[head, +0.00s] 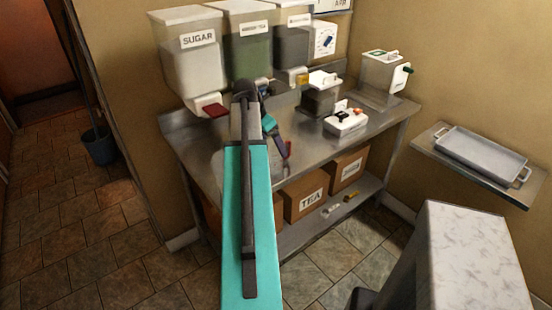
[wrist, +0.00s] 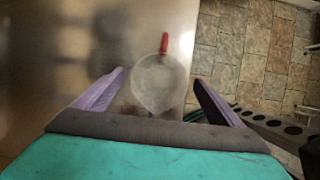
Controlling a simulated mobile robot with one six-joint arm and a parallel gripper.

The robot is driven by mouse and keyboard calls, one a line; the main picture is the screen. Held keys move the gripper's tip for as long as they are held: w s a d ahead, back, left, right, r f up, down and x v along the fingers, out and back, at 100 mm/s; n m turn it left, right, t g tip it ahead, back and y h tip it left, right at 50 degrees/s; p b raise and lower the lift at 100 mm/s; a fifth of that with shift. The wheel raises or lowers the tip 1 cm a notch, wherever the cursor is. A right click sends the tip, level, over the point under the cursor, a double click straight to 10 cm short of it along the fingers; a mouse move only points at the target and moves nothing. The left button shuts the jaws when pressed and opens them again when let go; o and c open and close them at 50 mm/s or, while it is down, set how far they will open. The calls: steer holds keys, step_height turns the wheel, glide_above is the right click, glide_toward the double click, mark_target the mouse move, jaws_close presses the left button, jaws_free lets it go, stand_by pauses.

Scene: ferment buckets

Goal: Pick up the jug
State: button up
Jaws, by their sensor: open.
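A clear, round jug (wrist: 158,84) with a red handle (wrist: 164,43) stands on the steel table (wrist: 60,60), seen from above in the wrist view. Its handle points away from my gripper. My gripper (wrist: 160,76) is open, its two purple fingers to the left and right of the jug with a gap on each side. I cannot tell whether the fingertips are down at the jug's height. In the head view my arm hides most of the jug; a red handle (head: 288,150) shows just right of the gripper.
Dispensers, one labelled SUGAR (head: 195,65), hang behind the table. A white device (head: 346,122) and a lidded container (head: 321,95) stand to the right. Boxes (head: 306,192) fill the lower shelf. A tray (head: 481,154) lies on a side shelf. The table's left end is clear.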

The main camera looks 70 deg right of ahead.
mark_target(276, 151)
steer(key=shift+p+x, duration=1.05)
steer(key=shift+x, duration=1.55)
steer(key=c, duration=1.1)
